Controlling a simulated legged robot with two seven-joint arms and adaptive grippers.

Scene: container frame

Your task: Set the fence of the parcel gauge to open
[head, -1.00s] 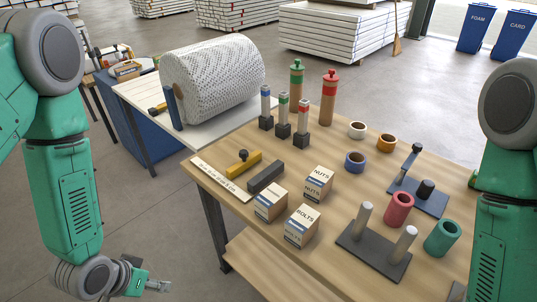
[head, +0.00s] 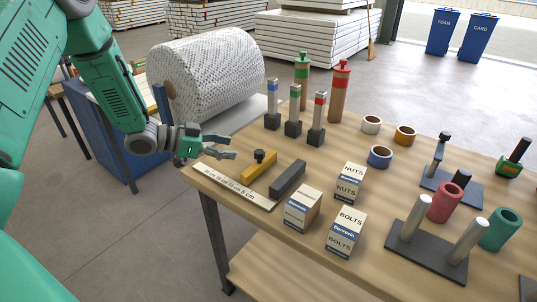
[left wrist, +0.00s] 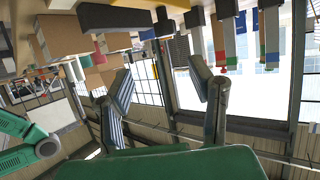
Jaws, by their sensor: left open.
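The parcel gauge lies on the near left corner of the wooden table, with a pale printed scale (head: 236,186) along its front edge. Its yellow fence (head: 262,169) carries a black knob (head: 259,156). A dark grey block (head: 288,178) lies roughly parallel to the fence on its right, with a gap between them. My left gripper (head: 231,147) is open and empty, left of the knob and apart from it. Its two fingers also show spread in the left wrist view (left wrist: 160,82), where I cannot clearly make out the fence. My right gripper is out of view.
Cartons (head: 303,209) of nuts and bolts stand right of the gauge. Three posts with coloured bands (head: 293,113) stand behind it. Tape rolls and a two-peg stand (head: 425,252) are farther right.

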